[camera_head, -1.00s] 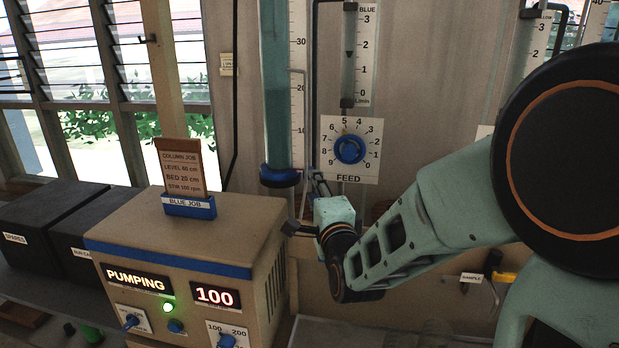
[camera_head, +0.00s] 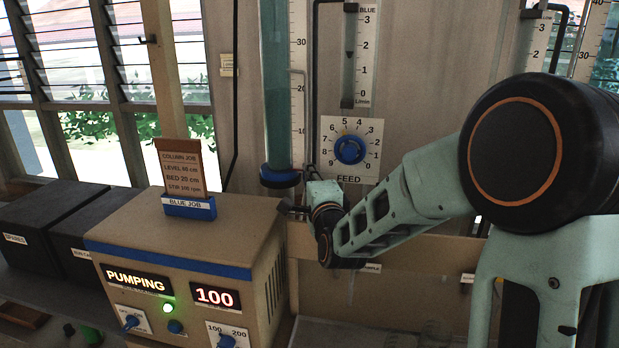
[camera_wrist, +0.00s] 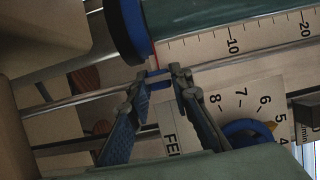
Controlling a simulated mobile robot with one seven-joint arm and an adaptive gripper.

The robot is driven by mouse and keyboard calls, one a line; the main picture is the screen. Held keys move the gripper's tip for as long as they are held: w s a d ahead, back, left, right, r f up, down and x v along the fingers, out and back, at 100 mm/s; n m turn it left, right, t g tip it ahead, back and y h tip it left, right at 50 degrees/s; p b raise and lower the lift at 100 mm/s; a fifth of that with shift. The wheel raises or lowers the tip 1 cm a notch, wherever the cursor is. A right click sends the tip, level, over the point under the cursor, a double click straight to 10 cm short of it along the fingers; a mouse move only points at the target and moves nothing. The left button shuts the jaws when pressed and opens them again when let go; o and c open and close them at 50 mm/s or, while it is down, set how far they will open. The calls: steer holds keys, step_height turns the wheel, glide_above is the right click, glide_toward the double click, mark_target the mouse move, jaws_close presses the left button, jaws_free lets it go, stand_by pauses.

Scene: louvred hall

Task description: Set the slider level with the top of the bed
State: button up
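The glass column (camera_head: 277,90) stands upright with teal contents and a blue collar (camera_head: 279,176) at its foot. I cannot make out a clear bed top in it. A white scale (camera_head: 298,100) runs beside it, numbered 10 to 30. In the wrist view, the column lies sideways, with its scale (camera_wrist: 225,42) and collar (camera_wrist: 127,30). The small blue slider (camera_wrist: 159,76) is at the scale's low end, below 10, with a thin red line beside it. My gripper (camera_wrist: 161,80) has its fingertips on either side of the slider, apparently touching it; it also shows in the head view (camera_head: 309,174).
A job card (camera_head: 183,168) reads level 60 cm, bed 20 cm. The control box (camera_head: 190,250) shows PUMPING and 100. Black boxes (camera_head: 50,225) stand at left.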

jaws_close()
steer(key=shift+r, duration=0.1)
step_height(320, 180, up, 20)
steer(key=p, duration=0.6)
steer(key=shift+p, duration=0.35)
steer(key=o, duration=0.5)
jaws_free()
steer(key=shift+o, duration=0.2)
